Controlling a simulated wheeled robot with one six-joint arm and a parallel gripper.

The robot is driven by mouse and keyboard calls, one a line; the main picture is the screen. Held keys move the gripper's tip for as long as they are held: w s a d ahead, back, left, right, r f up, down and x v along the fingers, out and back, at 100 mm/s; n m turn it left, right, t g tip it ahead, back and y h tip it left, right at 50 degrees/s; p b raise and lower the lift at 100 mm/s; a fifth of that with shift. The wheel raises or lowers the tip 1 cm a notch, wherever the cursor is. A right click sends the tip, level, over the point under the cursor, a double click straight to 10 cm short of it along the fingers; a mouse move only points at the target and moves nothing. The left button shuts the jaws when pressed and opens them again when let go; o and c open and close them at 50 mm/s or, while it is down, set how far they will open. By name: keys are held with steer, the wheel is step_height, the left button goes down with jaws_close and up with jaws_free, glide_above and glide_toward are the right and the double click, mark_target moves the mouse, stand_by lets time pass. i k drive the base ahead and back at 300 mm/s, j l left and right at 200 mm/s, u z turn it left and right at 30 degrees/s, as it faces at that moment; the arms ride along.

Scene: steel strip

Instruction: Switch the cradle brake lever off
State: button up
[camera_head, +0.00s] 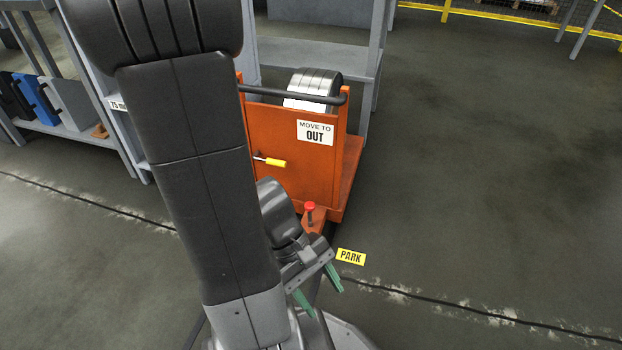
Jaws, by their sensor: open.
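An orange cart (290,140) stands in the upper middle, with a steel coil (313,84) on it behind a dark push bar. A lever with a yellow grip (274,162) sticks out roughly level from the cart's front panel, pointing right. A red knob on a short dark post (310,207) stands on the cart's low front corner. I cannot tell from labels which of these is the brake lever. My gripper (319,292) is open and empty, with green fingertips apart. In the picture it is below the red knob and the yellow grip, touching neither.
A sign on the panel reads "MOVE TO OUT" (315,131). A yellow "PARK" label (351,256) lies on the floor right of my gripper. Grey shelving (315,53) stands behind the cart. My arm hides the cart's left side. The floor at right is clear.

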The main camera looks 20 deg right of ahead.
mark_target(275, 162)
steer(key=i+l+u, duration=0.1)
steer(key=l+u, duration=0.45)
steer(key=u, duration=0.15)
steer(key=i+l+u, duration=0.1)
steer(key=l+u, duration=0.3)
steer(key=j, duration=0.1)
